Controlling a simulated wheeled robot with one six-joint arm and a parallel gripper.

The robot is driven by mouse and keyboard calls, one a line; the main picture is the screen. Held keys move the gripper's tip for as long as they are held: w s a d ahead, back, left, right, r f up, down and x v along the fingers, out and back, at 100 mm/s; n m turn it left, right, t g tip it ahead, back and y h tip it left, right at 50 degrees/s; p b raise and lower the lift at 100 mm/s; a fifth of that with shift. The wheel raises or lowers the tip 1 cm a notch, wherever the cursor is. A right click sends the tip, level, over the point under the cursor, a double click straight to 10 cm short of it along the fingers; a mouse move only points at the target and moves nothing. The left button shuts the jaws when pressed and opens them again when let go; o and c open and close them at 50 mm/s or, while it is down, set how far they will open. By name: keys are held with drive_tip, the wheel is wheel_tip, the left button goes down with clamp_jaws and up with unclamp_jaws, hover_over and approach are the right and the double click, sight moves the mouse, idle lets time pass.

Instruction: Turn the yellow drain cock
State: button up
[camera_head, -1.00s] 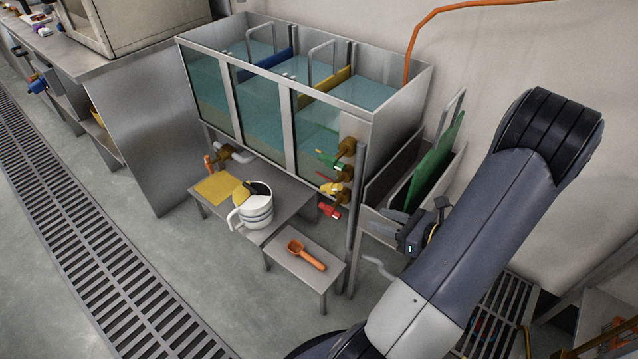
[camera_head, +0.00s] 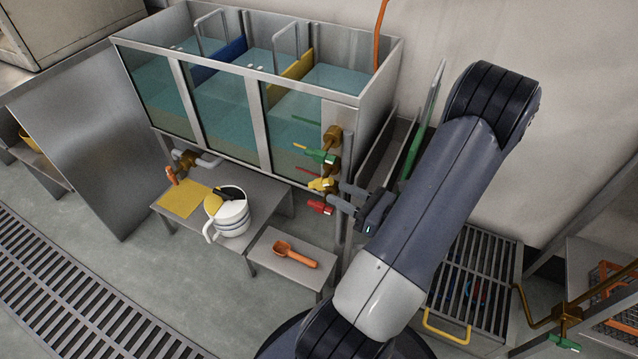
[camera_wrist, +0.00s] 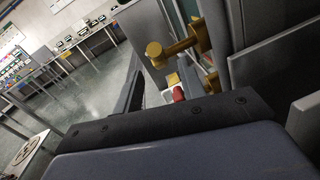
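The yellow drain cock (camera_head: 320,185) sits on the right end of the glass-fronted tank, in a stack of cocks between a green cock (camera_head: 322,157) above and a red cock (camera_head: 320,207) below. My gripper (camera_head: 338,194) is just right of the yellow and red cocks, its two fingers apart and pointing left at them. No contact is clear. In the wrist view, the yellow cock (camera_wrist: 173,79) and the red cock (camera_wrist: 178,94) show small between the fingers, below a brass fitting (camera_wrist: 175,50); the gripper body hides what lies lower.
The tank (camera_head: 252,69) holds water behind dividers. A low bench below it bears a white jug (camera_head: 232,217) and a yellow cloth (camera_head: 184,200). A smaller stand (camera_head: 262,262) bears an orange scoop (camera_head: 296,254). A grated stand (camera_head: 470,255) is at the right.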

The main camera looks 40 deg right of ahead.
sight(320, 184)
drive_tip(key=shift+b+x, duration=0.35)
drive_tip(key=shift+x, duration=2.95)
clamp_jaws()
